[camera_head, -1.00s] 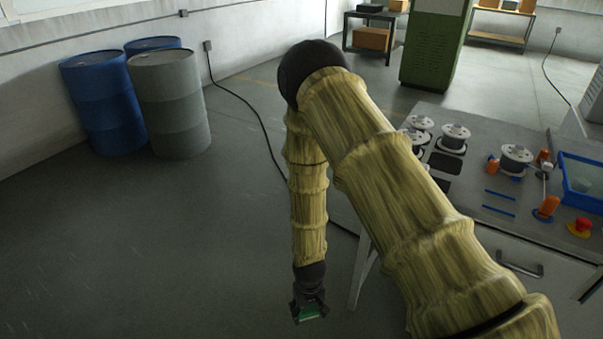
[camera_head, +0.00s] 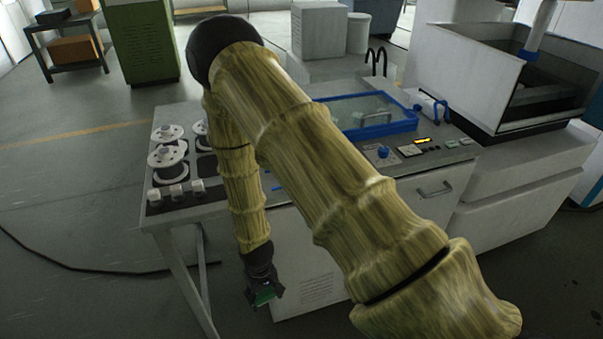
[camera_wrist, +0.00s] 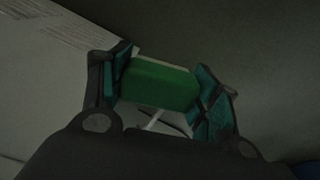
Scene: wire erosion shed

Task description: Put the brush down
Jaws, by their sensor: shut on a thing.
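My gripper (camera_head: 264,297) hangs low in front of the workbench, below the level of its top, in the head view. It is shut on a green block-shaped thing, which I take to be the brush (camera_wrist: 160,83). In the wrist view the green body sits between the two teal-padded fingers, with a thin pale strip below it. The brush also shows in the head view as a small green patch (camera_head: 264,298). Its bristles cannot be made out.
The workbench (camera_head: 165,217) carries white spools (camera_head: 168,163) at its left end and a blue-rimmed tray (camera_head: 388,128) further right. My arm hides part of its top. A machine with an open tank (camera_head: 470,62) stands at the right. Open floor (camera_head: 70,290) lies to the left.

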